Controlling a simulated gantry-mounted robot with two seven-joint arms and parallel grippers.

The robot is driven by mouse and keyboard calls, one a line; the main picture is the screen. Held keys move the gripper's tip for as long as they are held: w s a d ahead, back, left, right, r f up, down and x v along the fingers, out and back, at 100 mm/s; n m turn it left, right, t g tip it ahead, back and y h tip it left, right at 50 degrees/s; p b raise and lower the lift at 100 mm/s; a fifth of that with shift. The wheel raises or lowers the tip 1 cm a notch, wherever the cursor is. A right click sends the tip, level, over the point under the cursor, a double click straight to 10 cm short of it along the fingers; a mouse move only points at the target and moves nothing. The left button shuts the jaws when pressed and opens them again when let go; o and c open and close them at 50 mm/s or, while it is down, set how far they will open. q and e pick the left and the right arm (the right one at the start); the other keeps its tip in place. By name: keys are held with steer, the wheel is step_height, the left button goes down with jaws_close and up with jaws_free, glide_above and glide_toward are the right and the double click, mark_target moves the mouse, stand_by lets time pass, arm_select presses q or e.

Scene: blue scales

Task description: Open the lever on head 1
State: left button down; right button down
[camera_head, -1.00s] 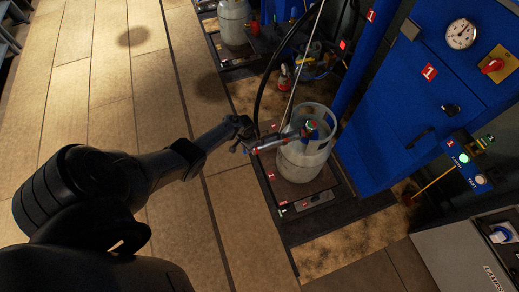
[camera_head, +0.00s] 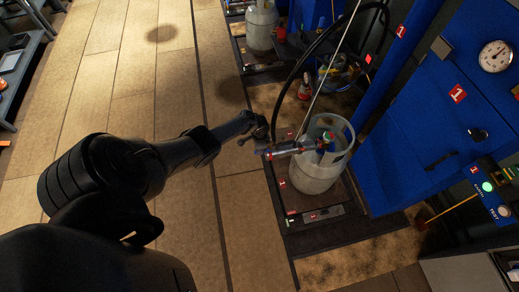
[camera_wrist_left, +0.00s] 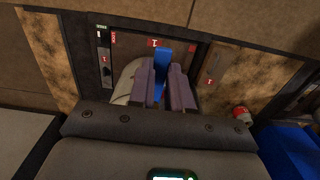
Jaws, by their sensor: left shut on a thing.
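Head 1 (camera_head: 292,148), a grey and red fitting, lies across the top of a pale gas cylinder (camera_head: 316,180) on the scale marked 1. Its right end is at the cylinder's valve, inside the collar. My left gripper (camera_head: 261,137) is at the left end of the head. In the left wrist view its two fingers (camera_wrist_left: 163,88) are shut on a blue bar (camera_wrist_left: 162,62), which looks like the lever. The cylinder (camera_wrist_left: 124,84) shows partly behind the fingers. The lever's angle to the head is hard to tell. My right gripper is not in view.
A blue cabinet (camera_head: 412,135) with a gauge (camera_head: 496,56) stands right of the scale. A black hose (camera_head: 290,78) loops behind the head. Another cylinder (camera_head: 261,28) stands farther back. The tiled floor (camera_head: 110,90) at left is clear.

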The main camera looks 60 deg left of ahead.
arm_select(q)
steer(key=shift+f, duration=0.1)
steer(key=c, duration=1)
jaws_free()
steer(key=shift+c, duration=0.2)
step_height(320, 180, up, 11)
steer(key=p, duration=0.7)
steer(key=shift+s+f, duration=0.1)
steer(key=shift+s, duration=0.05)
